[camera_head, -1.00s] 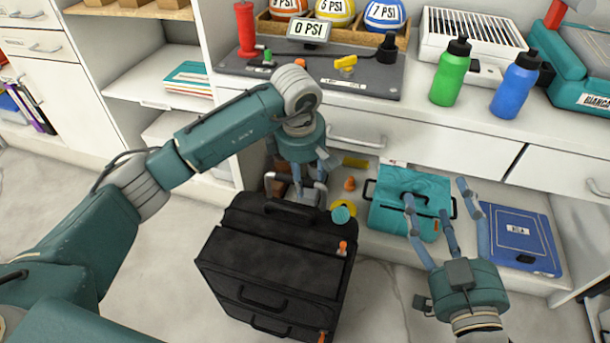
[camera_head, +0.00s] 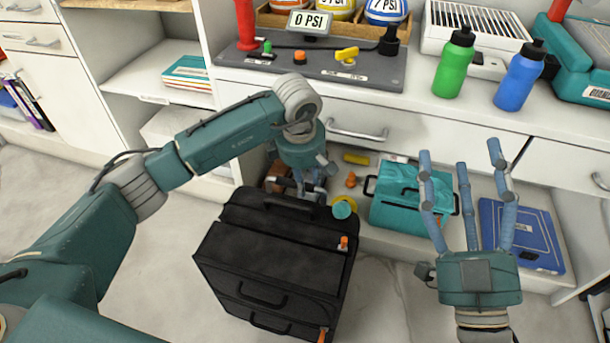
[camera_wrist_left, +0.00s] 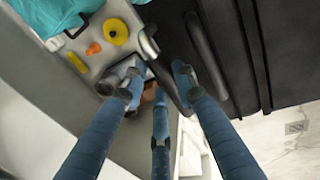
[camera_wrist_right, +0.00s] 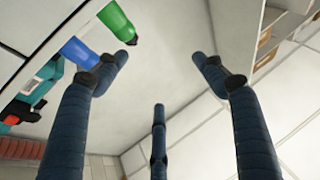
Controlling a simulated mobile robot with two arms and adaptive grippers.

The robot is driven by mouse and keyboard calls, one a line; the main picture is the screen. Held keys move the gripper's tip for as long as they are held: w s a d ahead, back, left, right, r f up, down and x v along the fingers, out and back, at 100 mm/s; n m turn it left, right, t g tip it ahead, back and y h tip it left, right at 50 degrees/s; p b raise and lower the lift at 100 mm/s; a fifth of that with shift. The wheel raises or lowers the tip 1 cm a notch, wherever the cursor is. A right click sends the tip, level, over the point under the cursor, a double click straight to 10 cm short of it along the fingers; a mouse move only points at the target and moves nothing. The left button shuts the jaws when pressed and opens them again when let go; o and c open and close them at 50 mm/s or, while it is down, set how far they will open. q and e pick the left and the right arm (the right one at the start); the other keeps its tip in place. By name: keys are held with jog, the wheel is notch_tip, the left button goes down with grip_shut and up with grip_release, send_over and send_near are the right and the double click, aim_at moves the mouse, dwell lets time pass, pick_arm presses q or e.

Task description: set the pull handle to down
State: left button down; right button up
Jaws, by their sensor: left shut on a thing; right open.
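The black wheeled case (camera_head: 270,255) stands upright on the floor in front of the shelving. Its pull handle (camera_wrist_left: 168,82) is a grey bar, close above the case top in the head view and partly hidden by my fingers. My left gripper (camera_head: 306,187) points down at the back edge of the case and is shut on this handle. In the left wrist view its fingers (camera_wrist_left: 158,78) are around the bar. My right gripper (camera_head: 461,155) is open and empty, fingers spread upward, right of the case.
A green bottle (camera_head: 454,65) and a blue bottle (camera_head: 518,78) stand on the counter. Floor in front is clear.

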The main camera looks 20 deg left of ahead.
pick_arm(q)
jog(key=shift+s+f, duration=0.1)
jog(key=shift+f, duration=0.35)
jog(key=c, duration=1.4)
grip_release()
jog(key=shift+f, duration=0.1)
jog(key=shift+o, duration=0.2)
pick_arm(e)
jog(key=shift+s+r+t, duration=0.3)
jog(key=shift+r, duration=0.25)
jog(key=shift+s+r+t, duration=0.25)
jog(key=shift+r+t, duration=0.05)
jog(key=shift+r, duration=0.2)
pick_arm(q)
jog(key=shift+r, duration=0.2)
jog(key=shift+r, duration=0.35)
notch_tip(320, 180, up, 11)
jog(key=s, duration=0.2)
jog(key=shift+s+f, duration=0.15)
